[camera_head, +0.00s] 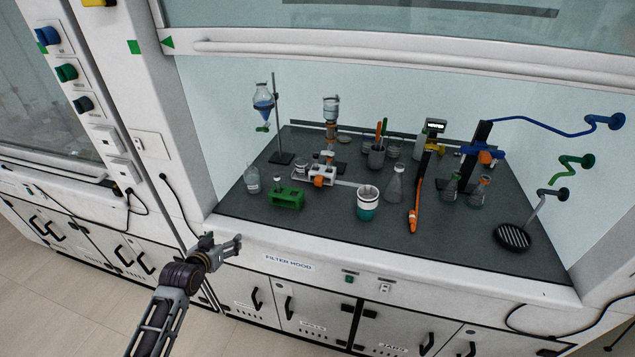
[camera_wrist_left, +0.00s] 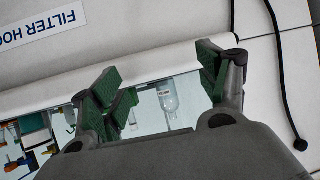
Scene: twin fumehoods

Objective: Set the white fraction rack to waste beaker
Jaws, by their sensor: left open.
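A small white rack-like piece with orange parts (camera_head: 322,175) stands in the middle of the hood's dark worktop; I take it for the white fraction rack, though its details are too small to be sure. A beaker with teal liquid and a pale rim (camera_head: 367,205) stands to its right, nearer the front edge; I take it for the waste beaker. My left gripper (camera_head: 236,246) is open and empty, outside the hood at its front left sill. Its green-padded fingers show apart in the left wrist view (camera_wrist_left: 160,72). My right gripper is not in view.
A green rack (camera_head: 288,200) and a clear bottle (camera_head: 252,180) stand at the front left of the worktop. A flask (camera_head: 394,184) stands right of the beaker, then an orange-handled tool (camera_head: 413,210). A stand with a blue-filled funnel (camera_head: 263,104) rises behind.

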